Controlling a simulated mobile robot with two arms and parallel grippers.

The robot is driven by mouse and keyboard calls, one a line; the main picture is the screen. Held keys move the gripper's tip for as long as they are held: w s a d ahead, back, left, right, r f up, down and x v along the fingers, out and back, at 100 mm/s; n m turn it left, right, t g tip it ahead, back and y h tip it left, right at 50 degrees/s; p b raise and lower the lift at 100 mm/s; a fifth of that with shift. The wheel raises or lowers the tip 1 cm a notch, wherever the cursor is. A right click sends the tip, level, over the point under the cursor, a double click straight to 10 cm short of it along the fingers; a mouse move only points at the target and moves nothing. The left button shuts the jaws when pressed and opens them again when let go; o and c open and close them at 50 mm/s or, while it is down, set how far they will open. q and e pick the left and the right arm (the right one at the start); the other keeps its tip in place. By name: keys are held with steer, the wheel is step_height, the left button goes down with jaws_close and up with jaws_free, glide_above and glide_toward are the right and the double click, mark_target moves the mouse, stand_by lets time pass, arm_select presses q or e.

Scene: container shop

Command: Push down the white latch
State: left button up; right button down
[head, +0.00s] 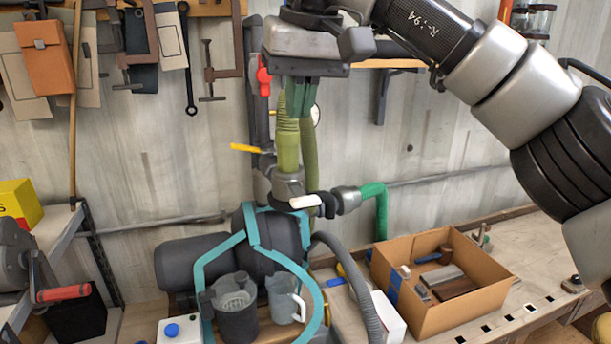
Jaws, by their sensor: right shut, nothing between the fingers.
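The white latch (305,201) is a short light lever on the grey pipe fitting (288,182), near the middle of the view. A black rounded piece sits at its right end. My right gripper (300,108) hangs from the top with its dark green fingers pointing down and shut, with nothing visible between them. It is above the latch in the picture and apart from it, in front of the upper part of the green ribbed hose (287,145). My left gripper is not in view.
A yellow handle (246,148) and a red handle (263,78) stick out near the pipe. Below is a dark machine with a teal frame (218,250) and jugs. An open cardboard box (432,312) of tools stands on the workbench (545,260) at right.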

steer(key=shift+s+d+r+h, duration=0.1)
steer(key=shift+d+r+h, duration=0.3)
steer(key=shift+d+r, duration=0.35)
steer(key=p, duration=0.3)
glide_toward(304, 197)
steer(key=x, duration=0.5)
steer(key=shift+f, duration=0.1)
steer(key=shift+x, duration=0.8)
steer(key=shift+s, duration=0.15)
